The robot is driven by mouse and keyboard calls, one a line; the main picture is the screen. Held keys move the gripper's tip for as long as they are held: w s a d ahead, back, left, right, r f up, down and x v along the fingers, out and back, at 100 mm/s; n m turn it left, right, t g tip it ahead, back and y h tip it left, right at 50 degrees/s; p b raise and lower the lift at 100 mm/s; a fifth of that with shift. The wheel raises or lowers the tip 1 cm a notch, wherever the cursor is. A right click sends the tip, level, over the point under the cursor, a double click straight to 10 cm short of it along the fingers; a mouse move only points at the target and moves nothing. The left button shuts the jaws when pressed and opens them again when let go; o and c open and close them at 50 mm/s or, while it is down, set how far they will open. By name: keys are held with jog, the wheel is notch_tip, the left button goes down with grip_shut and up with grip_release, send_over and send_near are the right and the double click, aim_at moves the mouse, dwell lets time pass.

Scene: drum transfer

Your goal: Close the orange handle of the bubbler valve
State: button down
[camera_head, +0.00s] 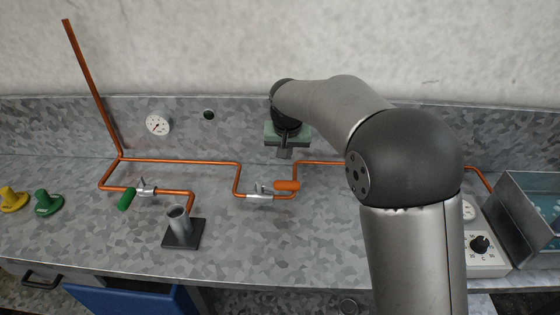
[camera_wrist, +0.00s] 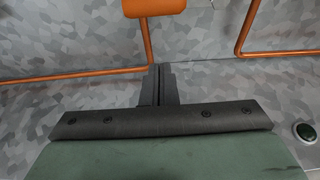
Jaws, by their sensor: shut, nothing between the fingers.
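The bubbler valve (camera_head: 259,195) is a silver fitting in the copper pipe at the middle of the worktop. Its orange handle (camera_head: 287,185) lies to the right of the valve body, roughly along the pipe. In the wrist view the orange handle (camera_wrist: 153,8) is cut off by the top edge, and the valve body is almost wholly out of frame. My gripper (camera_head: 285,153) is behind the handle, nearer the back wall, pointing down. In the wrist view its fingertips (camera_wrist: 160,70) are together and empty, apart from the handle.
Copper pipe (camera_head: 180,160) runs along the back of the worktop. A second valve with a green handle (camera_head: 127,199) and a metal cylinder on a dark base (camera_head: 183,240) stand to the left. A dial box (camera_head: 485,250) and metal bath (camera_head: 515,220) stand at right.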

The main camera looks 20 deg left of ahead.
aim_at(278, 185)
jog(key=p+x, duration=0.1)
jog(key=x, duration=0.7)
jog(key=shift+w+f+p, duration=0.15)
jog(key=shift+f+p, duration=0.2)
jog(key=shift+f, duration=0.05)
jog(key=shift+s+d+r+p, duration=0.15)
jog(key=shift+s+d+r, duration=0.05)
jog(key=shift+s, duration=0.45)
jog(key=shift+s+d+r+p, duration=0.2)
jog(key=shift+s, duration=0.45)
jog(key=shift+s+d+r+p, duration=0.15)
jog(key=shift+s+d+r, duration=0.05)
jog(key=shift+s, duration=0.45)
jog(key=shift+s+f, duration=0.1)
